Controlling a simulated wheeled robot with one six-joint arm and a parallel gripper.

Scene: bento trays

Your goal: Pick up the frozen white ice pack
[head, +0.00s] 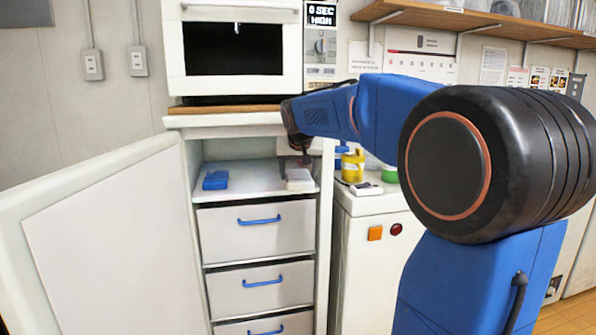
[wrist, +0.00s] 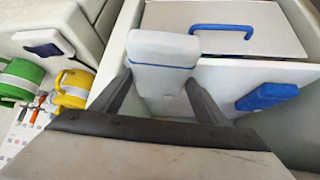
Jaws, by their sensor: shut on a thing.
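The white ice pack (wrist: 163,48) is between the two fingers of my gripper (wrist: 160,88) in the wrist view. The fingers are shut on its sides. In the head view the white ice pack (head: 299,179) shows at the right end of the open cabinet's top shelf, under my gripper (head: 298,160). I cannot tell whether it still touches the shelf. A blue ice pack (head: 215,180) lies on the left of the same shelf, and it also shows in the wrist view (wrist: 267,96).
The cabinet door (head: 110,240) stands open at the left. Drawers with blue handles (head: 259,221) are below the shelf, and a microwave (head: 240,45) is above. A yellow container (head: 352,166) and a green one (head: 389,174) stand on the counter at the right.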

